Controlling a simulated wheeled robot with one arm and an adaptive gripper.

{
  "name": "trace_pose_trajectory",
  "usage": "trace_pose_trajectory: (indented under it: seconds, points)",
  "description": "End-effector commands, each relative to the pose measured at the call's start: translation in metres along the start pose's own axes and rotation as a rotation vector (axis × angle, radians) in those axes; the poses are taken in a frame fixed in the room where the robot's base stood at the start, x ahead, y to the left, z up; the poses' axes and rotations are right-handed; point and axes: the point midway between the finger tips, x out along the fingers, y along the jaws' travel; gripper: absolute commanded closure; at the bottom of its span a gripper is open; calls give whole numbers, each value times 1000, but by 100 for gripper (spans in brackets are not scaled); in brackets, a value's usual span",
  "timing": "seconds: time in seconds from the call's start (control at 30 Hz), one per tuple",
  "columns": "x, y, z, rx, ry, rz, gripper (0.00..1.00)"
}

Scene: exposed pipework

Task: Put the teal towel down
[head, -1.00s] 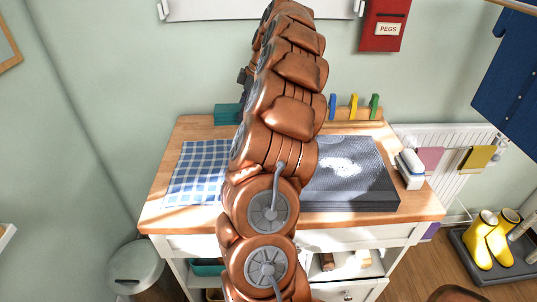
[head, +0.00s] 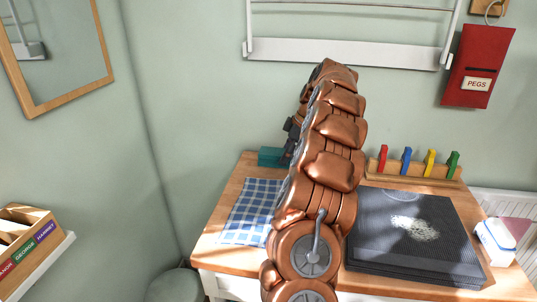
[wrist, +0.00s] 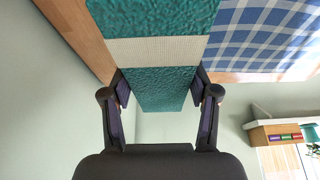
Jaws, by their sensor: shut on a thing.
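The teal towel (wrist: 152,88) has a cream band and fills the space between my fingers in the wrist view. My gripper (wrist: 161,94) is shut on it. In the head view the towel (head: 270,157) shows as a small teal block at the back left of the wooden worktop (head: 208,248). My copper arm hides part of it and most of my gripper. I cannot tell whether the towel touches the worktop.
A blue checked cloth (head: 249,212) lies left of my arm. Coloured pegs stand in a wooden rack (head: 413,176) behind. A white wall rack (head: 345,52) hangs above.

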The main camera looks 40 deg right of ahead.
Motion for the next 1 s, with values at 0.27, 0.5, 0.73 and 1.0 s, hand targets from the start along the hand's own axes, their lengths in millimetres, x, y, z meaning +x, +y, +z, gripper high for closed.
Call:
trace_pose_trajectory:
  seconds: [0.27,0.5,0.73,1.0]
  points:
    - [16,24,-30,0,-3,-2,78]
    - [28,41,-51,1,-1,1,78]
    - [35,53,-65,2,0,3,78]
    - [40,55,-68,2,0,0,78]
